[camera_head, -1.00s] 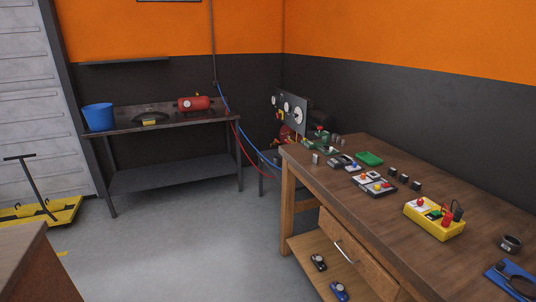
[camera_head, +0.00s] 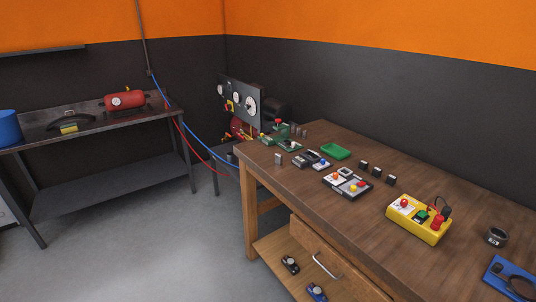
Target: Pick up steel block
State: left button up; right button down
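A small upright grey block (camera_head: 278,159), which looks like the steel block, stands near the left front corner of the wooden workbench (camera_head: 300,205). Several small dark blocks with lighter faces (camera_head: 376,172) stand in a row farther right on the same top; their material is too small to tell. Neither of my grippers is in view.
The bench also holds a green tray (camera_head: 335,151), a black control box (camera_head: 347,184), a yellow button box (camera_head: 419,219) and a dark ring (camera_head: 496,237). A drawer (camera_head: 325,264) is below. Grey floor (camera_head: 170,250) is clear at left.

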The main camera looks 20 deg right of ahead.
aim_at(278, 156)
jog(key=z, duration=0.35)
jog(key=i, duration=0.75)
jog(key=z, duration=0.85)
jog(key=i, duration=0.35)
jog(key=z, duration=0.35)
